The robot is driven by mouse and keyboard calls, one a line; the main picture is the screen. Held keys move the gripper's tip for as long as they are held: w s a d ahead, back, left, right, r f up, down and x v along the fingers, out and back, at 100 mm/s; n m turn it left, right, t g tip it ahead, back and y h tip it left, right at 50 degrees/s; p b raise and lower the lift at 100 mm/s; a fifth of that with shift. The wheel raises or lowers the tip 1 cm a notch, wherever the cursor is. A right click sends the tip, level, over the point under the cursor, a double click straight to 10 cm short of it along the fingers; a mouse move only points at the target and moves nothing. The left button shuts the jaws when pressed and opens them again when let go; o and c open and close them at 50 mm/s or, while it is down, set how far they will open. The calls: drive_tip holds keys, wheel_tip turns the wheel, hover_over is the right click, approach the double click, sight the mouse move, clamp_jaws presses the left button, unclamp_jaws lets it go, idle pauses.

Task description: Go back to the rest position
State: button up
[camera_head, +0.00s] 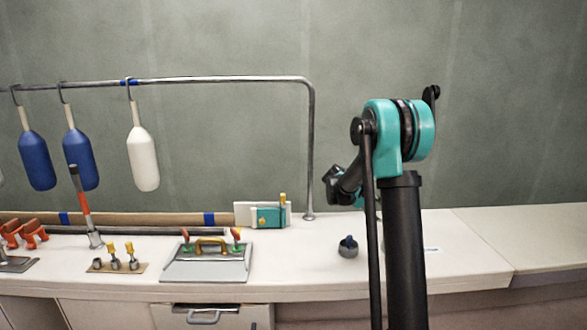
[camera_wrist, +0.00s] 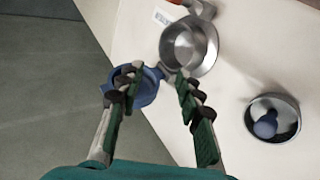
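My gripper (camera_wrist: 158,76) shows in the wrist view with its two dark green fingers apart and nothing held between them. A blue cup-like thing (camera_wrist: 147,91) lies beyond the fingers, partly covered by the left one. A round metal pot (camera_wrist: 184,47) stands past the fingertips on the white worktop. In the head view my arm stands upright at right of centre, and my gripper is mostly hidden behind it.
A metal cup (camera_wrist: 284,107) with a blue ball sits on the worktop (camera_head: 460,262). A railing (camera_head: 220,81) carries blue and white bottle-shaped floats. A grey hatch panel (camera_head: 205,268), a teal box (camera_head: 266,217) and small fittings stand left. The worktop's right side is clear.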

drive_tip(key=s+a+f+m+y, duration=0.1)
drive_tip(key=s+a+f+y, duration=0.2)
drive_tip(key=s, duration=0.9)
drive_tip(key=s+a+f+m+t+y, duration=0.1)
drive_tip(key=s+a+f+y, duration=0.2)
drive_tip(key=s, duration=1)
drive_tip(key=s+a+f+m+t+y, duration=0.1)
drive_tip(key=s+a+y, duration=0.3)
drive_tip(key=s+a, duration=0.4)
drive_tip(key=s+f, duration=0.1)
drive_tip(key=s, duration=0.3)
drive_tip(key=shift+s+f, duration=0.25)
drive_tip(key=shift+f, duration=0.15)
